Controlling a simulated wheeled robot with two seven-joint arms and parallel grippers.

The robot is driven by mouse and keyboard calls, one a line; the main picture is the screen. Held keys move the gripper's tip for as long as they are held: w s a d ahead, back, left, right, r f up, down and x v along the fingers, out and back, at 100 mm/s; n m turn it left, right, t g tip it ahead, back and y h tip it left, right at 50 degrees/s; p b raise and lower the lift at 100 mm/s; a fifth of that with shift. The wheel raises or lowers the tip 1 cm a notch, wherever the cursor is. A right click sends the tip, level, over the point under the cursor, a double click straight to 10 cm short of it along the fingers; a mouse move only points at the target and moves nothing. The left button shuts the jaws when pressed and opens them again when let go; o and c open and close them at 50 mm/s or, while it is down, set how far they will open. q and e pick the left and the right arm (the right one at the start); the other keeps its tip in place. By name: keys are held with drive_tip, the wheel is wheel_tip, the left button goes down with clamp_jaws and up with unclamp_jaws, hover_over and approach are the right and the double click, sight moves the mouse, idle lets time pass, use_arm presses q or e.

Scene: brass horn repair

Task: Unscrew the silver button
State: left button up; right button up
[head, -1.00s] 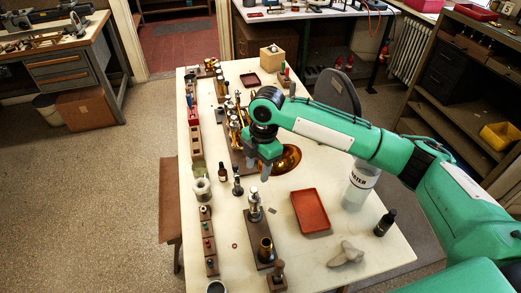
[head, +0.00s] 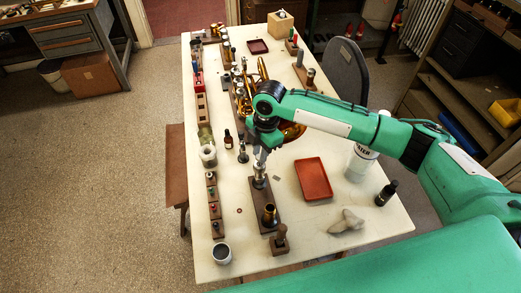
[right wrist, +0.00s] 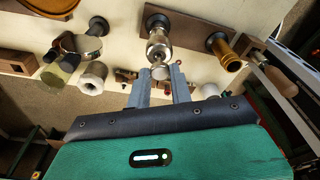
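The silver button (right wrist: 160,72) is a small round disc on top of a silver valve (right wrist: 158,42). That valve stands upright in a dark wooden block (head: 264,205) on the white table. My right gripper (head: 261,155) points down over the top of the valve (head: 260,175). In the right wrist view, the two grey fingers of my right gripper (right wrist: 159,78) stand apart on either side of the button, with narrow gaps showing. In the head view the gripper hides the button. My left gripper is not in view.
A brass tube (head: 269,213) stands on the same block, near the valve. A red tray (head: 314,180) lies to the right. The brass horn (head: 293,131) is partly behind my arm.

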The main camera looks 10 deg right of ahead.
drive_tip(key=shift+c, duration=0.5)
clamp_jaws()
drive_tip(key=n, duration=0.2)
drive_tip(key=shift+n, duration=0.3)
drive_tip(key=shift+r+p, duration=3.3)
drive_tip(key=shift+p, duration=0.3)
